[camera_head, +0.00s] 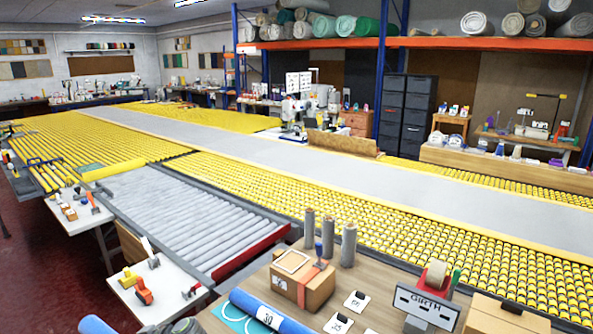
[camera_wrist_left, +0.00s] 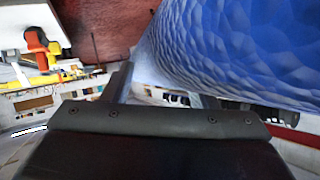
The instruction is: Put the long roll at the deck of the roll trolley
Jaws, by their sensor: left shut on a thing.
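A long blue roll (camera_head: 272,314) with a white label reading 30 lies at the bottom edge of the head view. Another blue end (camera_head: 95,325) shows further left; I cannot tell whether it is the same roll. In the left wrist view a blue, faceted roll surface (camera_wrist_left: 240,45) fills the upper right, close to my left gripper (camera_wrist_left: 165,95). That gripper is shut on the blue roll; the contact itself is mostly hidden. My right gripper is not in view. I cannot make out a roll trolley for certain.
A bed of grey rollers (camera_head: 185,205) with a red edge stands left of the wooden bench (camera_head: 375,285). The bench holds a cardboard box (camera_head: 303,284), upright grey rolls (camera_head: 328,237) and a GIRTH sign (camera_head: 424,306). A white side table (camera_head: 150,285) holds tools. Red floor (camera_head: 40,260) is clear at left.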

